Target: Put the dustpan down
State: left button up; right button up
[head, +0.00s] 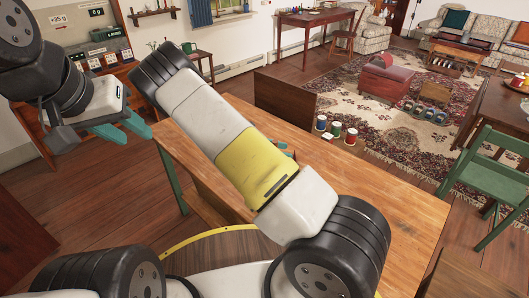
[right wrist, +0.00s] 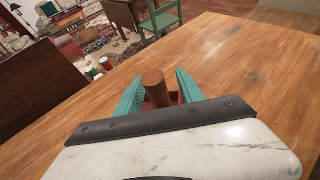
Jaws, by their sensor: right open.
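In the right wrist view, a brown wooden handle (right wrist: 156,92), which looks like the dustpan's, stands between the teal fingers of my right gripper (right wrist: 159,77). A dark red part shows at its base, just over the wooden tabletop (right wrist: 235,60). The fingers are spread, with gaps beside the handle. My palm hides the rest of the dustpan. In the head view, my right forearm covers most of this spot; only a small red and teal bit shows past it. My left gripper (head: 130,129) is open and empty, left of the table (head: 390,205).
Red, green and blue spools (head: 336,130) stand beyond the table's far edge. A green chair (head: 490,170) is at the right. A wooden cabinet (head: 105,70) stands at the back left. The table's right part is clear.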

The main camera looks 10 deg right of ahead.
jog(key=shift+c, duration=0.3)
grip_shut()
dwell(1.1)
